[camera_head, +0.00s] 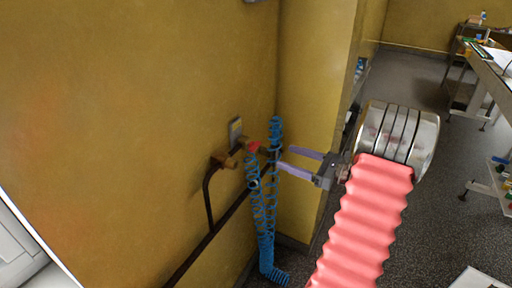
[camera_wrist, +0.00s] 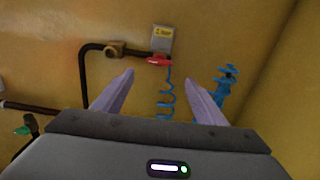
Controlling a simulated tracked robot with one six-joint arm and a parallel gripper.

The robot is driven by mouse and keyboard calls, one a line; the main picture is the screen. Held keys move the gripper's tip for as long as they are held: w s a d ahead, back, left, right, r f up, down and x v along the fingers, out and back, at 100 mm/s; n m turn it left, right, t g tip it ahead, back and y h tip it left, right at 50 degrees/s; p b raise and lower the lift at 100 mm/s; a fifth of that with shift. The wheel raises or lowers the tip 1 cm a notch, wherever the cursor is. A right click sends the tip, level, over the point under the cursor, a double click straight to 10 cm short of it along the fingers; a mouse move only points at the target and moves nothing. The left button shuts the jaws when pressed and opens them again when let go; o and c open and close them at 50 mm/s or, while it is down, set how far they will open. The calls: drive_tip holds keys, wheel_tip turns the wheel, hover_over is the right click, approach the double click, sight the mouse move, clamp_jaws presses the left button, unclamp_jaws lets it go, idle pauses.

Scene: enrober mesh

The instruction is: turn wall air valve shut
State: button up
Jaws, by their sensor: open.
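The wall air valve has a red handle (camera_head: 253,146) on a brass fitting (camera_head: 232,156) on the yellow wall. The red handle also shows in the wrist view (camera_wrist: 160,60), just under a grey plate with a yellow label (camera_wrist: 162,38). My gripper (camera_head: 283,158) is open, its two purple fingers pointing toward the wall. In the wrist view the fingers (camera_wrist: 158,85) are spread apart, and the red handle lies beyond and above the gap between them. Nothing is between the fingertips. In the head view the fingertips are right of the handle and appear apart from it.
A blue coiled hose (camera_head: 264,215) hangs below the valve, close to the fingers. A second blue coil (camera_wrist: 226,85) hangs at the right. A dark pipe (camera_head: 207,195) runs down the wall. A wall corner (camera_head: 310,90) stands right of the valve. Tables stand at far right.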

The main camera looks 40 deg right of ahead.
sight(258, 147)
drive_tip(key=shift+w, duration=0.1)
drive_tip(key=x, duration=1.3)
drive_tip(key=shift+w+a, duration=0.25)
drive_tip(key=shift+w, duration=0.05)
drive_tip(key=shift+c, duration=0.6)
drive_tip(key=c, duration=0.9)
